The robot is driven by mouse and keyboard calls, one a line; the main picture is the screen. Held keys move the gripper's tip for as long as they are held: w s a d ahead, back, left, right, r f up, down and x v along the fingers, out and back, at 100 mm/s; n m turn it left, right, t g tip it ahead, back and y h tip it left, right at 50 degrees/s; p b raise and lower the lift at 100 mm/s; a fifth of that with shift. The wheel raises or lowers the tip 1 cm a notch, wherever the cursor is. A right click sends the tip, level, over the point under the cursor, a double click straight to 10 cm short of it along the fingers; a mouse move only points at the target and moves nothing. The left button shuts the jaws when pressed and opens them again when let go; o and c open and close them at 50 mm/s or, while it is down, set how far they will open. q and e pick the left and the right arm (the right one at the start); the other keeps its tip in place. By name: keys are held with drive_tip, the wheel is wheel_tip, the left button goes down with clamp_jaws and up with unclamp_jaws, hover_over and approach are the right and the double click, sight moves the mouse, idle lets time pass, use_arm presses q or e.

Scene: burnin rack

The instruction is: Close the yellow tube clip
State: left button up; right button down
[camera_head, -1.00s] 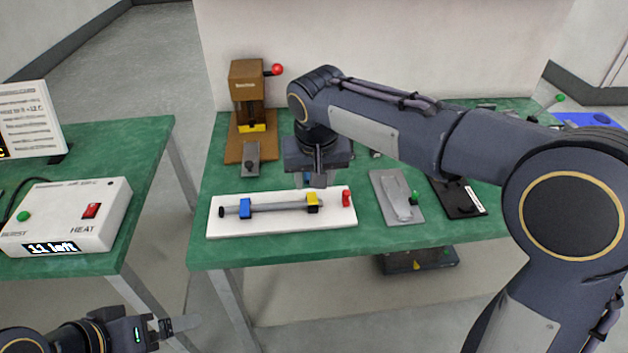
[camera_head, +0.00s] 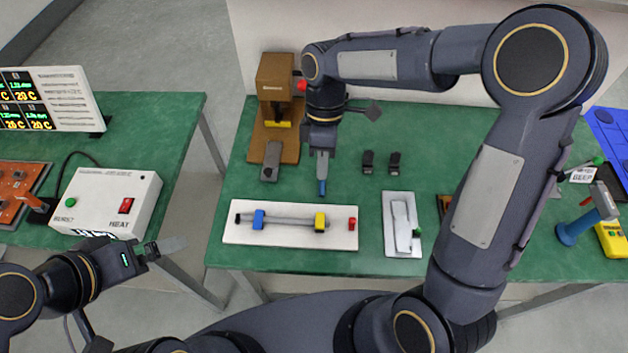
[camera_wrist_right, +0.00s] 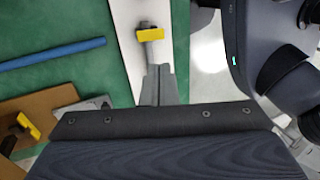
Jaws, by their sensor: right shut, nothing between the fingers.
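The yellow tube clip (camera_head: 320,222) sits around the right part of a grey tube on a white board (camera_head: 290,238). It also shows in the right wrist view (camera_wrist_right: 148,34); I cannot tell whether its jaw is open or closed. A blue clip (camera_head: 258,219) sits on the tube's left part. My right gripper (camera_head: 322,172) is shut and empty, pointing down behind the board and apart from the yellow clip. Its fingers show in the right wrist view (camera_wrist_right: 160,84). My left gripper (camera_head: 158,250) is at the lower left, apart from the board; its finger gap is unclear.
A red piece (camera_head: 351,223) is at the board's right end. A blue rod (camera_wrist_right: 50,54) lies on the green table, mostly hidden in the head view. A brown press (camera_head: 275,90) stands behind left. A grey plate (camera_head: 388,238) lies to the right, and a white heat box (camera_head: 110,198) is left.

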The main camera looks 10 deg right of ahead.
sight(320, 229)
drive_tip(key=p+x, duration=0.1)
drive_tip(key=x, duration=1.3)
drive_tip(key=shift+s+a+r+p, duration=0.1)
drive_tip(key=shift+s+p, duration=0.1)
drive_tip(key=shift+p, duration=0.1)
drive_tip(key=t+b, duration=0.1)
drive_tip(key=b, duration=0.1)
drive_tip(key=s+f+t+b, duration=0.1)
drive_tip(key=b, duration=0.2)
drive_tip(key=shift+a+f+h, duration=0.2)
drive_tip(key=shift+f+h, duration=0.05)
drive_tip(key=shift+h, duration=0.05)
drive_tip(key=shift+s+f+t+b, duration=0.1)
drive_tip(key=shift+s+t+b, duration=0.2)
drive_tip(key=shift+b, duration=0.25)
